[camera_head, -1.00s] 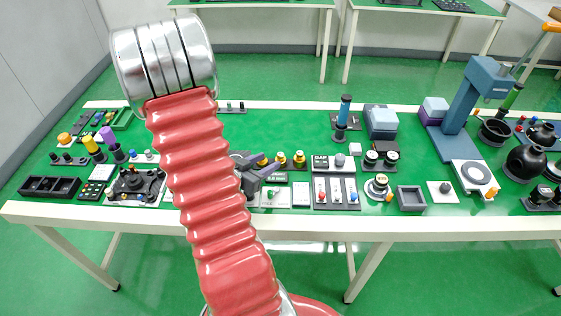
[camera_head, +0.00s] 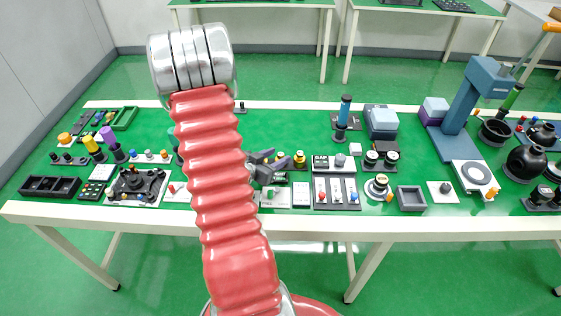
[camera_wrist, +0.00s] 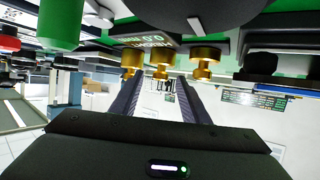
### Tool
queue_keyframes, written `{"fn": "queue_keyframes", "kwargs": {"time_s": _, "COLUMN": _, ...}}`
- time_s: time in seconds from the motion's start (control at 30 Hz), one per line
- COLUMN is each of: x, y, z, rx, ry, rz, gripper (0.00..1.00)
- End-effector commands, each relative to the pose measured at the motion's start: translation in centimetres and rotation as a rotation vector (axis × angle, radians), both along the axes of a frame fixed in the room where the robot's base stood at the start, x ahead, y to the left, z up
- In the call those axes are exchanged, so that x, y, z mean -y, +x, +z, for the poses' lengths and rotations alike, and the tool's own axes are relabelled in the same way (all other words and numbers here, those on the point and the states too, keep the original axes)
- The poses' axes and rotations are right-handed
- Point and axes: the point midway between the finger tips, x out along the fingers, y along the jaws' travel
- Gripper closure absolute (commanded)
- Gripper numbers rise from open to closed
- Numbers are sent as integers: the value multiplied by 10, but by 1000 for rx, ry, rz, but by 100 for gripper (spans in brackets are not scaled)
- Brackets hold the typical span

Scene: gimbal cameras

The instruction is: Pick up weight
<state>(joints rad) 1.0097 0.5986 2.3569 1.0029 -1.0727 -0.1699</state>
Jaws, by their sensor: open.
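In the head view two show clearly, a middle weight (camera_head: 283,158) and a right weight (camera_head: 299,159). The wrist view is upside down and shows three, with the middle weight (camera_wrist: 161,62) just beyond and between my fingertips. My gripper (camera_head: 276,161) is open beside the row, at its left end in the head view. Its two dark fingers also show in the wrist view (camera_wrist: 159,82). Nothing is visibly held; the head view hides the third weight.
Black round pieces (camera_head: 391,157) sit farther right. In the wrist view a green cylinder (camera_wrist: 62,22) and a large dark round form (camera_wrist: 200,10) are close by.

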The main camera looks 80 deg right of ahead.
Motion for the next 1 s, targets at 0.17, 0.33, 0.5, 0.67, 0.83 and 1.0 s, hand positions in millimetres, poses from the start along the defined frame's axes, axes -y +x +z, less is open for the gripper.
{"fn": "queue_keyframes", "kwargs": {"time_s": 0.17, "x": 7, "y": -3, "z": -3, "rx": 0, "ry": 1, "rz": 0, "gripper": 58}}
{"fn": "queue_keyframes", "kwargs": {"time_s": 0.33, "x": 7, "y": -3, "z": -3, "rx": 0, "ry": 1, "rz": 0, "gripper": 58}}
{"fn": "queue_keyframes", "kwargs": {"time_s": 0.5, "x": 7, "y": -3, "z": -3, "rx": 0, "ry": 1, "rz": 0, "gripper": 58}}
{"fn": "queue_keyframes", "kwargs": {"time_s": 0.67, "x": 7, "y": -3, "z": -3, "rx": 0, "ry": 1, "rz": 0, "gripper": 60}}
{"fn": "queue_keyframes", "kwargs": {"time_s": 0.83, "x": 7, "y": -3, "z": -3, "rx": 0, "ry": 1, "rz": 0, "gripper": 72}}
{"fn": "queue_keyframes", "kwargs": {"time_s": 1.0, "x": 7, "y": -3, "z": -3, "rx": 0, "ry": 1, "rz": 0, "gripper": 84}}
